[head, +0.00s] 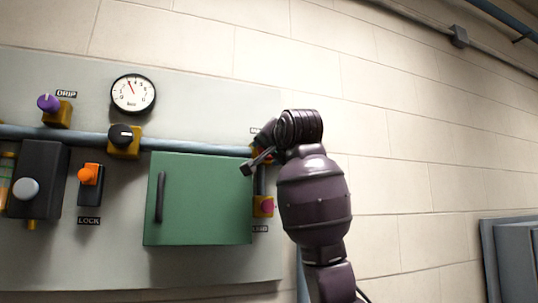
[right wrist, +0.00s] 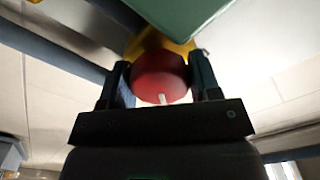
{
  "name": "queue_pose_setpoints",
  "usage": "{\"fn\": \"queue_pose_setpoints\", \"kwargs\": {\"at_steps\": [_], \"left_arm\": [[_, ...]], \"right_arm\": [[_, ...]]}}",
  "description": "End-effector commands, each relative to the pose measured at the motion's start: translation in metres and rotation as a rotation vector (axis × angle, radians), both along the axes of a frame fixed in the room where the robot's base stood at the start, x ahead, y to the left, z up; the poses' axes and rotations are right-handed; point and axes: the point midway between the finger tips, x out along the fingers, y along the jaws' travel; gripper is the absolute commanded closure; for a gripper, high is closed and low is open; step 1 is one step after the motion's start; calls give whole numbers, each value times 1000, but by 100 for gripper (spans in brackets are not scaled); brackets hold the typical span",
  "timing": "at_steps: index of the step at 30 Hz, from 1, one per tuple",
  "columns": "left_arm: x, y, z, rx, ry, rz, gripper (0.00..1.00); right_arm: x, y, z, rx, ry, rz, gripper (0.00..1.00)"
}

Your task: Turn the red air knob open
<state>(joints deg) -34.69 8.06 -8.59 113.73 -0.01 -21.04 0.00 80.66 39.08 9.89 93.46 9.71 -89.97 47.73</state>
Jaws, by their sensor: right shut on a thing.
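The red air knob (right wrist: 158,78) shows in the right wrist view, with a short white mark on its face at the lower edge. It sits on a yellow mount (right wrist: 150,42). My right gripper (right wrist: 160,80) has one finger on each side of the knob and is shut on it. In the head view my right gripper (head: 258,158) is at the right end of the pipe, by the upper right corner of the green cabinet. There the gripper and arm largely hide the knob. The white mark points toward the gripper's palm. My left gripper is not in view.
The green cabinet (head: 205,200) stands close to my right gripper. On the panel are a magenta knob (head: 267,207), a black knob (head: 121,135), a purple knob (head: 48,103), an orange lock switch (head: 89,174) and a gauge (head: 133,94). Bare wall (head: 420,150) lies to the right.

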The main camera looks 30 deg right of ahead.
Motion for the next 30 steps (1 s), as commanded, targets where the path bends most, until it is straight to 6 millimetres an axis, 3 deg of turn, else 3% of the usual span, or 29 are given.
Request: {"fn": "queue_pose_setpoints", "kwargs": {"at_steps": [18,30], "left_arm": [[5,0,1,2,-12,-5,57],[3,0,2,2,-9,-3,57]], "right_arm": [[0,1,1,563,-136,3,67],[0,0,1,817,-197,0,67]]}}
